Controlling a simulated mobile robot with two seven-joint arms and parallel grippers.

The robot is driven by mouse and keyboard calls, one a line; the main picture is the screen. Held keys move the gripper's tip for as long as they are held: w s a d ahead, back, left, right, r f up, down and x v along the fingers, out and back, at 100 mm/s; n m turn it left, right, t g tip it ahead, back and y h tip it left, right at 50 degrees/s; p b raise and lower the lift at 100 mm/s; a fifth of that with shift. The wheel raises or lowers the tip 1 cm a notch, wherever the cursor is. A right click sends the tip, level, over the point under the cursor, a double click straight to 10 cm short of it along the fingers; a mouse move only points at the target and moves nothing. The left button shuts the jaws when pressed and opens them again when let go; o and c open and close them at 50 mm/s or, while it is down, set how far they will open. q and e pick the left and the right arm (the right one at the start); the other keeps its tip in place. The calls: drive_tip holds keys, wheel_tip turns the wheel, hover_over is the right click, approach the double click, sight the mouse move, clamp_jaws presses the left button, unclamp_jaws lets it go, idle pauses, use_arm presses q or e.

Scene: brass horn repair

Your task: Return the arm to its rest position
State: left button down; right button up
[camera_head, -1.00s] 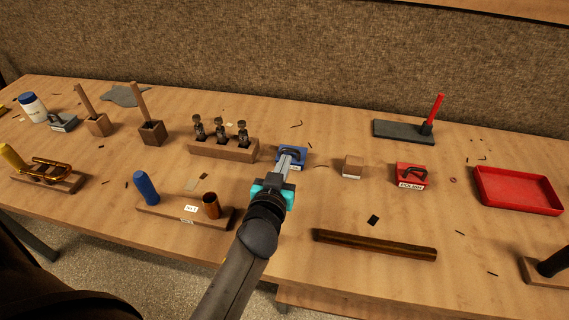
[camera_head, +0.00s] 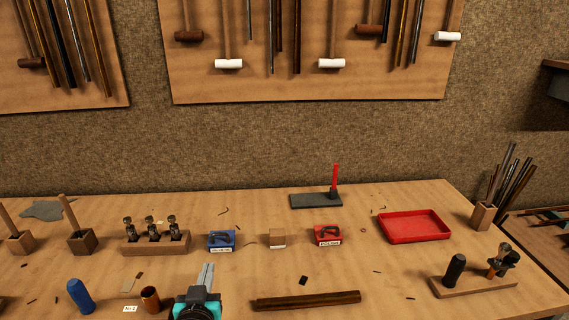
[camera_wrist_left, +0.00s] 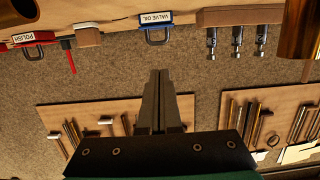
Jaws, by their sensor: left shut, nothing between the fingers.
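My left gripper (camera_head: 205,278) is at the bottom of the head view, over the front part of the bench. Its two fingers lie together, shut and empty. The fingers also show shut in the left wrist view (camera_wrist_left: 158,100), with nothing between them. The blue valve oil box (camera_head: 221,241) stands on the bench just beyond the fingertips, apart from them. It shows upside down at the top of the left wrist view (camera_wrist_left: 155,22). The rest of my left arm is below the head view's edge. My right gripper is not in view.
A wooden block with three valves (camera_head: 157,243), a small block (camera_head: 277,238), a red polish box (camera_head: 327,236) and a red tray (camera_head: 414,226) stand on the bench. A dark rod (camera_head: 305,300) lies right of my gripper. A blue cylinder (camera_head: 80,296) and copper tube (camera_head: 150,299) stand left.

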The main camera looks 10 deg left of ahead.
use_arm(q)
drive_tip(key=s+f+g, duration=0.1)
drive_tip(key=s+g, duration=0.1)
drive_tip(key=s, duration=0.1)
drive_tip(key=s+f+g, duration=0.1)
drive_tip(key=s, duration=0.1)
drive_tip(key=shift+s+a+f, duration=0.25)
drive_tip(key=shift+a+f, duration=0.1)
drive_tip(key=s+g, duration=0.1)
drive_tip(key=s+d+f+g, duration=0.1)
drive_tip(key=s, duration=0.1)
drive_tip(key=s+f, duration=0.1)
drive_tip(key=s, duration=0.1)
drive_tip(key=shift+s+d+m+g+h, duration=0.15)
drive_tip(key=shift+d+m+g+h, duration=0.05)
drive_tip(key=shift+m+g+h, duration=0.2)
drive_tip(key=s+d+f+m+g+h, duration=0.1)
drive_tip(key=s+d+m+g+h, duration=0.15)
drive_tip(key=s, duration=0.45)
drive_tip(key=s+d+m+g+h, duration=0.1)
drive_tip(key=s+d+g, duration=0.3)
drive_tip(key=s, duration=0.4)
wheel_tip(320, 180, down, 23)
drive_tip(key=s, duration=0.2)
drive_tip(key=s+a+f+g, duration=0.2)
drive_tip(key=s+a+f, duration=0.1)
drive_tip(key=s+f, duration=1)
drive_tip(key=shift+s+m+y, duration=0.35)
drive_tip(key=shift+s, duration=0.65)
